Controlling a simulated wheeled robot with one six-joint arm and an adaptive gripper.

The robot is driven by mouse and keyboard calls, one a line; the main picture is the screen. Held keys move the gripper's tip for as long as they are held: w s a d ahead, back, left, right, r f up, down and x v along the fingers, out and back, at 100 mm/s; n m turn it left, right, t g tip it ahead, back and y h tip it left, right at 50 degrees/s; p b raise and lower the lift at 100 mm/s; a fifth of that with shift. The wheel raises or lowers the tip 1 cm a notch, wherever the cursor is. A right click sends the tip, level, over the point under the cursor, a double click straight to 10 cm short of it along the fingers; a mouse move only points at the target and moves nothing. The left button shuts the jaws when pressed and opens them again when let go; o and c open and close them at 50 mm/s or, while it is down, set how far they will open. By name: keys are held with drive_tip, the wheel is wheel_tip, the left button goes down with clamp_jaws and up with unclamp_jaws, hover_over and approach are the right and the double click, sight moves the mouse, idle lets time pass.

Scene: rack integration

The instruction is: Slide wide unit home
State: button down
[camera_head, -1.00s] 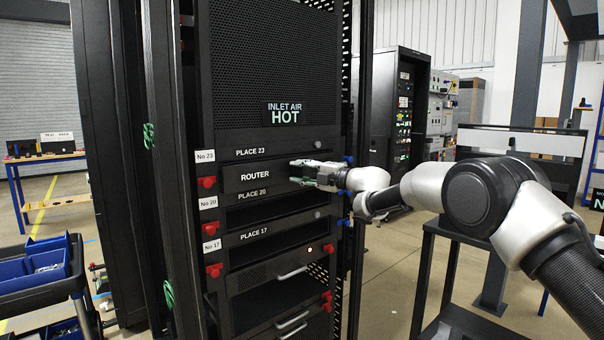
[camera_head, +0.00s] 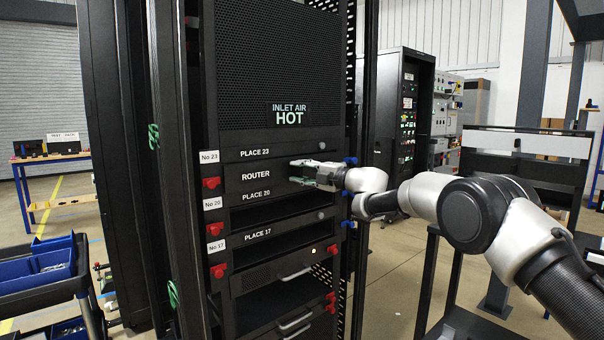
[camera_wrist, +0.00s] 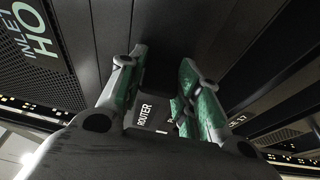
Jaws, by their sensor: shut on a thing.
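The wide unit is a dark panel marked ROUTER (camera_head: 232,181) in the rack, between the strips marked PLACE 23 (camera_head: 255,153) and PLACE 20 (camera_head: 257,195). My gripper (camera_head: 298,172) reaches in from the right and is shut at the right part of the router's front. In the wrist view my green-padded fingers (camera_wrist: 163,62) stand either side of a dark part of the front, with the router's label (camera_wrist: 146,116) between them. The gripped part is mostly hidden, and I cannot tell how far the router stands out.
The rack (camera_head: 165,130) has red knobs (camera_head: 211,183) on the left and blue knobs (camera_head: 350,161) on the right. An open dark slot (camera_head: 270,215) lies below the router. A blue bin cart (camera_head: 50,268) stands at the left. A dark stand (camera_head: 530,143) is at the right.

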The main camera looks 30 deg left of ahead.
drive_tip(key=shift+w+a+r, duration=0.15)
drive_tip(key=shift+w+a, duration=0.05)
drive_tip(key=shift+a, duration=0.25)
drive_tip(key=shift+w+a+r, duration=0.1)
drive_tip(key=shift+w+a, duration=0.05)
drive_tip(key=shift+a, duration=0.25)
drive_tip(key=c, duration=0.9)
unclamp_jaws()
drive_tip(key=shift+f, duration=0.35)
drive_tip(key=d, duration=0.4)
drive_tip(key=s+d, duration=0.1)
drive_tip(key=d, duration=0.7)
drive_tip(key=shift+s, duration=0.25)
